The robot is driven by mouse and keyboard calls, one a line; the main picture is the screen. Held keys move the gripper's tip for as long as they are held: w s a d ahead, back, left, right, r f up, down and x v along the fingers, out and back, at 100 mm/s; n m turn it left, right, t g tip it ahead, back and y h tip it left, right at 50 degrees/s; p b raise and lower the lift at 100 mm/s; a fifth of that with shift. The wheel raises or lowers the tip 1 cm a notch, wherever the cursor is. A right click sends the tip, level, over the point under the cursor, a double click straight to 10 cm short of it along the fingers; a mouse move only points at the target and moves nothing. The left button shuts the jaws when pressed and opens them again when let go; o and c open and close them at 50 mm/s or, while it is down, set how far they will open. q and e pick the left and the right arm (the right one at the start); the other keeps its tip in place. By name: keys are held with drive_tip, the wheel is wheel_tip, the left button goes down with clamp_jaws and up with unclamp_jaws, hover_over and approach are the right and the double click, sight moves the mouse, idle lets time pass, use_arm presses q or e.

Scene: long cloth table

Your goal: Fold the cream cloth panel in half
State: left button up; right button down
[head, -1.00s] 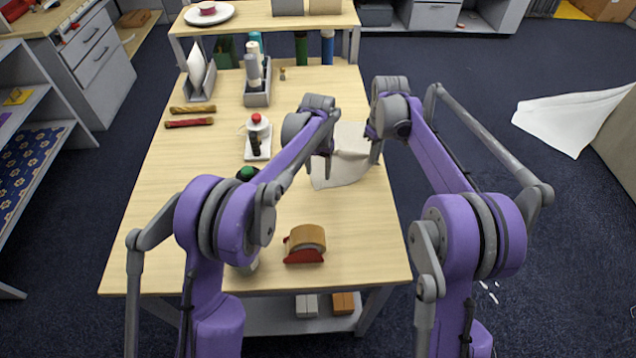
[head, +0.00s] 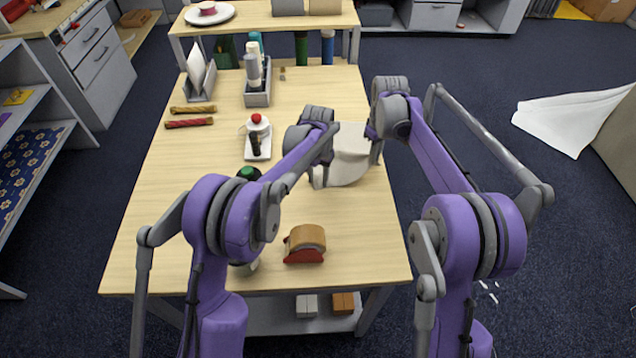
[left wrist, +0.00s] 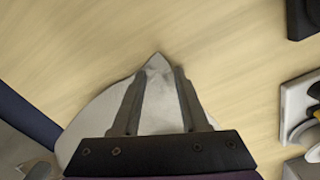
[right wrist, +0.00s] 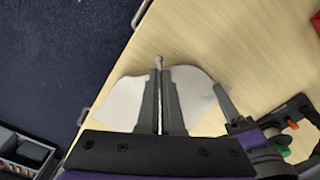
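The cream cloth panel (head: 349,158) lies toward the right side of the long table, bent up with a curved front edge. It also shows in the left wrist view (left wrist: 90,122) and the right wrist view (right wrist: 197,88). My left gripper (head: 325,174) is at its left front part; in the left wrist view its fingers (left wrist: 159,72) stand apart with a pointed bit of cloth between them. My right gripper (head: 374,160) is at the cloth's right edge; in the right wrist view its fingers (right wrist: 159,72) are closed on a narrow pinch of cloth. The arms hide parts of the cloth.
A tape dispenser (head: 305,243) stands at the table's front. A white tray (head: 257,149) with small items lies left of the cloth. A grey bottle holder (head: 258,97) and two rolled items (head: 190,123) are further back.

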use_arm(q)
clamp_jaws()
idle(0.4)
drive_tip(key=shift+r, duration=2.5)
